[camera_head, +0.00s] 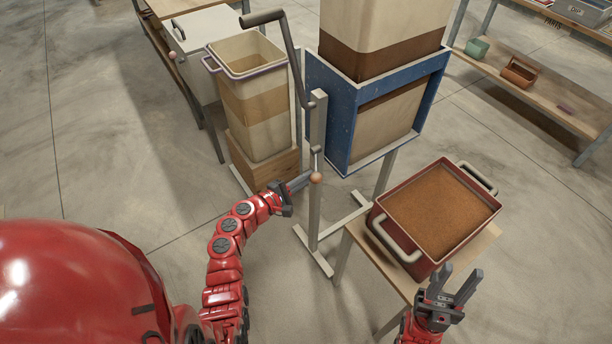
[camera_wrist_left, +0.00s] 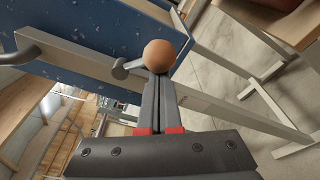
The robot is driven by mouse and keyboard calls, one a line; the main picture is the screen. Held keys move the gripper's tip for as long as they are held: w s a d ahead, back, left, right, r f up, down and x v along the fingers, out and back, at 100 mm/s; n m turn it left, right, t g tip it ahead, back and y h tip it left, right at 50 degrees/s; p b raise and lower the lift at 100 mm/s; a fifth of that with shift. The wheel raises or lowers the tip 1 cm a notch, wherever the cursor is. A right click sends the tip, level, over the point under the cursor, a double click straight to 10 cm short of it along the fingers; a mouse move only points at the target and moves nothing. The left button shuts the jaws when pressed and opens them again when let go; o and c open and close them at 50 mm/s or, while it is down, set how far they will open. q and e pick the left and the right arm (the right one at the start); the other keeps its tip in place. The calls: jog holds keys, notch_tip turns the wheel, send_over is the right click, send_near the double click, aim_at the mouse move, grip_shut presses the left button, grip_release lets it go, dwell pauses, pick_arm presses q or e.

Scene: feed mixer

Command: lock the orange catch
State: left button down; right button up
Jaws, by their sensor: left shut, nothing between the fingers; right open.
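The orange catch shows as a small orange ball knob (camera_head: 316,177) on a short grey lever, mounted on the upright grey post (camera_head: 317,130) in front of the blue-framed mixer. In the left wrist view the ball (camera_wrist_left: 159,56) sits right at the fingertips. My left gripper (camera_head: 304,181) is shut with nothing between its fingers, its tips at or very close to the ball; I cannot tell whether they touch. My right gripper (camera_head: 459,284) is open and empty, just in front of the red tub (camera_head: 412,257).
The red tub of brown feed stands on a small wooden table (camera_head: 358,236) at right. A cranked handle (camera_head: 290,50) rises above the post. A tall beige bin (camera_head: 272,136) stands on a wooden crate to the left. Shelves line the back right.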

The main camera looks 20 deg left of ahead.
pick_arm(q)
notch_tip(320, 180, up, 7)
jog(key=s+d+n+g+h+p, duration=0.1)
jog(key=n+g+p, duration=0.1)
jog(key=n+p, duration=0.9)
jog(key=shift+n+h+p, duration=0.3)
jog(key=shift+p, duration=2.7)
jog(key=shift+d+g, duration=0.15)
jog(key=shift+g, duration=0.15)
jog(key=shift+f, duration=0.15)
